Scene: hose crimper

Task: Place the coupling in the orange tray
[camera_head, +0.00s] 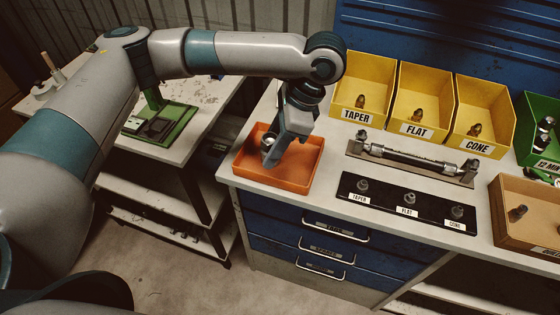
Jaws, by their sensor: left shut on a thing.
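The orange tray (297,181) sits at the left front corner of the workbench. My left gripper (270,154) reaches down from above into the tray area. It is shut on a small silver coupling (268,142), which shows at its left side over the tray's left part. The gripper hides much of the coupling, and I cannot tell whether the coupling touches the tray floor. My right gripper is not in view.
Yellow bins labelled TAPER (362,88), FLAT (422,100) and CONE (482,115) stand at the back. A hose assembly (412,160) lies before them. A black labelled board (388,209) holds three fittings. A brown box (530,235) and green bin (536,150) stand at the right.

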